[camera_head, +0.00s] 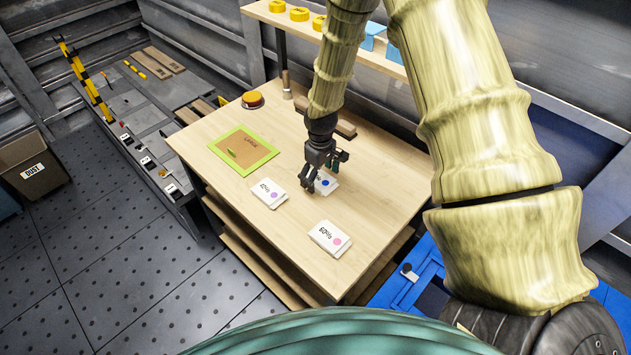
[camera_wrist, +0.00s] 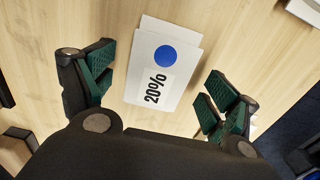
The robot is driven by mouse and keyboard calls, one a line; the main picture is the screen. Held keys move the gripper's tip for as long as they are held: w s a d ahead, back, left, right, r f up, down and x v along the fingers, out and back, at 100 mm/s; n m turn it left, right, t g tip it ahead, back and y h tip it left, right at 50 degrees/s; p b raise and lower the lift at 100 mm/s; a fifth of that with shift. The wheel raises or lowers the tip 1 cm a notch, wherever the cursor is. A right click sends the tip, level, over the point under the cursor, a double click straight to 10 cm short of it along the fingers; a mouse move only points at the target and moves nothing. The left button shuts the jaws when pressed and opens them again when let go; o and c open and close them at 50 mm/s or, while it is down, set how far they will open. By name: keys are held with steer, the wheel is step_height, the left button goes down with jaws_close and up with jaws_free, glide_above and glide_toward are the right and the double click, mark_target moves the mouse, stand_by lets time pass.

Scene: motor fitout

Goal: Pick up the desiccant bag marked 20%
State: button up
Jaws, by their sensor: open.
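The desiccant bag marked 20% (camera_wrist: 160,75) is a white packet with a blue dot, lying flat on the wooden table (camera_head: 220,150). In the wrist view it lies between the two green-padded fingers of my gripper (camera_wrist: 155,92), which are spread apart on either side of it and hold nothing. In the head view my gripper (camera_head: 318,185) is over the bag (camera_head: 327,184) and hides part of it. Two more white bags lie on the table: one with a purple dot (camera_head: 269,193), which seems marked 40%, and one marked 60% with a pink dot (camera_head: 330,238).
A green-framed board (camera_head: 243,150) lies at the table's left, with an orange button (camera_head: 252,99) behind it. A dark wooden block (camera_head: 345,129) lies behind my gripper. A shelf with yellow and blue items (camera_head: 275,20) runs along the back.

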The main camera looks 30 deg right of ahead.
steer(key=shift+f, duration=0.55)
steer(key=c, duration=1.2)
steer(key=shift+r, duration=0.1)
